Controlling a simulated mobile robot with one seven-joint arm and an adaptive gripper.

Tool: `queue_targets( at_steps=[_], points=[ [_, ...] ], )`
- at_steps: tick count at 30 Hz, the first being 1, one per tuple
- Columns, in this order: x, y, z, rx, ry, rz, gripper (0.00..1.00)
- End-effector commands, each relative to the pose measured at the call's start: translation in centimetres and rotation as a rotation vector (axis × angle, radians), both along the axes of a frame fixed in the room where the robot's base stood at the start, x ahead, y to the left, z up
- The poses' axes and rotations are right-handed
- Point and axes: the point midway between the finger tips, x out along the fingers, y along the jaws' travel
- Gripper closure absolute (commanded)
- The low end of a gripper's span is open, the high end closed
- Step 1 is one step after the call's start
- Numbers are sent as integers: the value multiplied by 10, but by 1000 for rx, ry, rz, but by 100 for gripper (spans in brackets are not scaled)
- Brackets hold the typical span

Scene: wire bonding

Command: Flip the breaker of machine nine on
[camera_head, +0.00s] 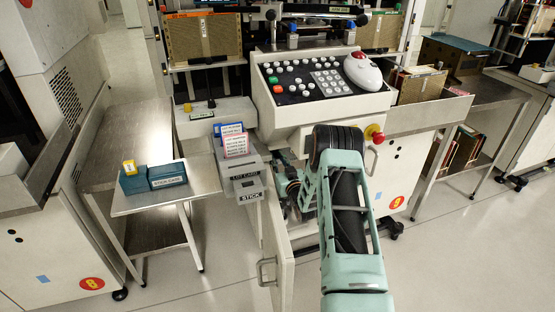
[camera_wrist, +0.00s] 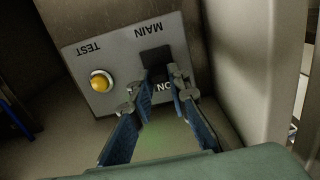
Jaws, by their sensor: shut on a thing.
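The machine in the middle carries a red round label (camera_head: 397,202) that seems to read 9. Its cabinet door (camera_head: 282,262) stands open, and my arm reaches into the opening. In the wrist view, a grey breaker panel (camera_wrist: 118,68) shows upside down, with the words MAIN, TEST and ON. The black breaker switch (camera_wrist: 156,57) sits under MAIN in the picture. My gripper (camera_wrist: 162,77) has its fingertips closed on the lower part of the switch, next to ON. The fingers partly hide the switch and the ON lettering. In the head view the gripper is hidden by my arm.
A yellow test button (camera_wrist: 100,81) is left of the switch on the panel. A pale wall (camera_wrist: 227,60) stands close on the right. A side table (camera_head: 196,190) holds blue boxes at left.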

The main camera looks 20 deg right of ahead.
Motion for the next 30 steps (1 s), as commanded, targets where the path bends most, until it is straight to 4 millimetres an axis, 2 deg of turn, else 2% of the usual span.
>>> queue_targets(
  at_steps=[3,10,23,24,28,30],
  points=[
    [1,1,11,-2,70,1,100],
    [3,1,13,0,199,2,100],
    [2,0,10,1,232,0,100],
    [2,0,10,1,232,0,80],
    [2,0,10,1,231,0,67],
    [2,0,10,1,231,0,67]
  ],
)
